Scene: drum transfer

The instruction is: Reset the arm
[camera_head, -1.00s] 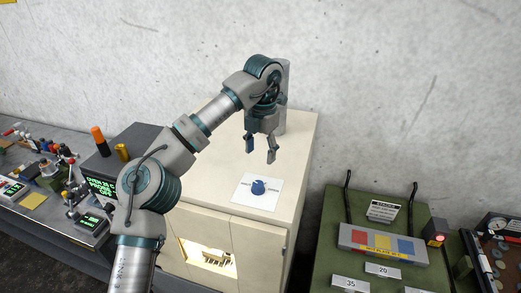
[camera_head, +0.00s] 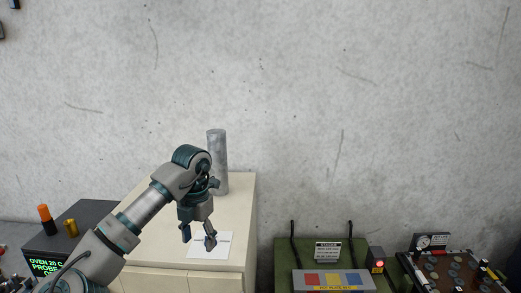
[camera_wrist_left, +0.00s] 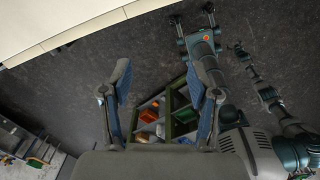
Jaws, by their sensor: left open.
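My left arm comes in from the left in the head view. Its gripper (camera_head: 198,240) points down, open and empty, above the cream cabinet top (camera_head: 238,200). Its two separated fingers also show in the wrist view (camera_wrist_left: 156,75), with nothing between them. The gripper overlaps a white card (camera_head: 225,244) on the cabinet, and the blue knob there is hidden. Another of my limbs shows small at the right of the wrist view; its dark end (camera_wrist_left: 238,48) is too small to read.
A grey cylinder (camera_head: 219,170) stands at the back of the cabinet, behind the wrist. A dark oven box (camera_head: 85,215) with an orange and a brass cylinder is at left. A green bench (camera_head: 283,250) and gauge panel (camera_head: 432,241) are at right.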

